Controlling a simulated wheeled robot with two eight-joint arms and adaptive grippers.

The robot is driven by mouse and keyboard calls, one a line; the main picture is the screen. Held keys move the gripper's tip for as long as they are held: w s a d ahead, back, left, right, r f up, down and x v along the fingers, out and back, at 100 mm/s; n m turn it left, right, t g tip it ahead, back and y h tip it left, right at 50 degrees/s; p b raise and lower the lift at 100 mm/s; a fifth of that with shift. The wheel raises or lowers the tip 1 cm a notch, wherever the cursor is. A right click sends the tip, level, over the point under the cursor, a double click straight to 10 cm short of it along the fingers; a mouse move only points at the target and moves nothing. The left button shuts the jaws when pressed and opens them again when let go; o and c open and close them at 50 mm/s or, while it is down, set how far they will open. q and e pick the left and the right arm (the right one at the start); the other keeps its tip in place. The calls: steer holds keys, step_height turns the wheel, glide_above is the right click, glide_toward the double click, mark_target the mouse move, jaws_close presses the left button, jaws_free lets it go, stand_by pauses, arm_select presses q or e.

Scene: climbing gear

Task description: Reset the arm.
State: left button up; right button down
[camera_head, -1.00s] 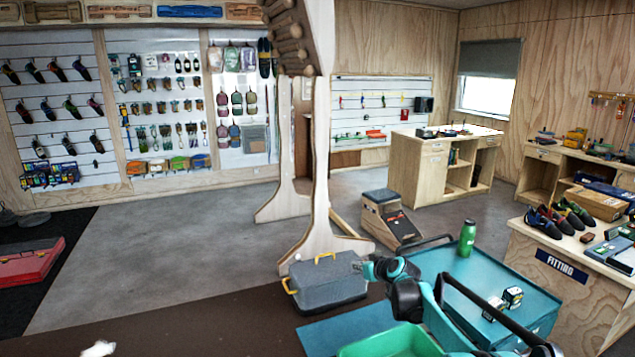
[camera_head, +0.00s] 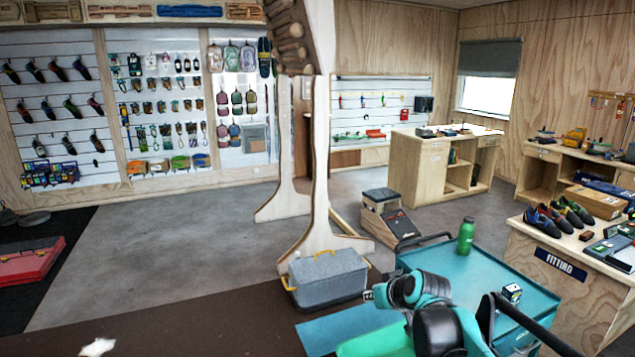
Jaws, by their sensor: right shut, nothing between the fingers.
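My right arm comes in from the bottom right, folded over the left part of the teal cart (camera_head: 475,265). My right gripper (camera_head: 368,294) shows only as a small dark tip at the arm's left end, beside the lower right corner of the grey case (camera_head: 328,278). It is shut and I see nothing held in it. The arm's teal and black links hide part of the cart and of the green bin (camera_head: 375,342). My left gripper is not in view.
A green bottle (camera_head: 466,235) and a small box (camera_head: 512,293) stand on the cart. A blue mat (camera_head: 345,326) lies left of the arm. The fitting counter (camera_head: 560,262) with shoes is at the right. The grey floor at left is largely clear.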

steer(key=s+d+f+m+h, duration=0.1)
steer(key=s+f, duration=0.2)
steer(key=s, duration=0.7)
steer(key=s+d+f+m+g+h, duration=0.1)
steer(key=s+f, duration=0.3)
steer(key=s, duration=0.6)
steer(key=s+d+f+m+g+h+b, duration=0.1)
steer(key=s+f, duration=0.3)
steer(key=s, duration=0.6)
steer(key=shift+d+f, duration=0.15)
steer(key=shift+d, duration=0.5)
